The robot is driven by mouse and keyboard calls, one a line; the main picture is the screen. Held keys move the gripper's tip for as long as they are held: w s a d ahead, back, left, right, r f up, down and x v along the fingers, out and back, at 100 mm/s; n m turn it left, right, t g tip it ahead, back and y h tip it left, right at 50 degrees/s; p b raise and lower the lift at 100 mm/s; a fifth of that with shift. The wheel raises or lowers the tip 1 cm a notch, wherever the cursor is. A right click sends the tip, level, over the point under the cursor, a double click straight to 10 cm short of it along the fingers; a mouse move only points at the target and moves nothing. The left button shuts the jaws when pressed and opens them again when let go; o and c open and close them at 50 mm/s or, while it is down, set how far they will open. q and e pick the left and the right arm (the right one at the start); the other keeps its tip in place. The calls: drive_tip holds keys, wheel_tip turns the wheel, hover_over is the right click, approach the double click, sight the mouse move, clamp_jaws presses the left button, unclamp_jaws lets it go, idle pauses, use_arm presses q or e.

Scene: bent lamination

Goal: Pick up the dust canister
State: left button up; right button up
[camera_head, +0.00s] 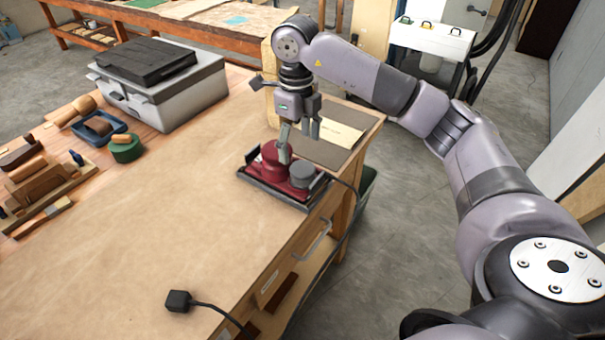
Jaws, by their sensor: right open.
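A red sander (265,173) sits in a dark tray-like base (282,197) near the table's right edge. A short grey cylinder (302,174) at its right side looks like the dust canister. My right gripper (300,143) points down just above the sander, open and empty. One finger is in front of the sander's red top, and the other is further right, above and behind the grey cylinder. I cannot tell whether a finger touches the sander. My left gripper is not in view.
A grey toolbox with a black lid (160,85) stands at the back left. Wooden blocks (40,185) and a green roll (126,150) lie at the left. A black cord and plug (178,300) lie at the front edge. The table's middle is clear.

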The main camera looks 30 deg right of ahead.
sight(301, 167)
wheel_tip(301, 167, down, 3)
drive_tip(key=shift+r, duration=0.1)
drive_tip(key=f, duration=0.1)
drive_tip(key=f+p, duration=0.1)
drive_tip(key=f, duration=0.1)
drive_tip(key=d+f+p, duration=0.1)
drive_tip(key=f, duration=0.1)
drive_tip(key=shift+f, duration=0.25)
drive_tip(key=shift+a, duration=0.1)
drive_tip(key=shift+c, duration=0.5)
drive_tip(key=c, duration=1.3)
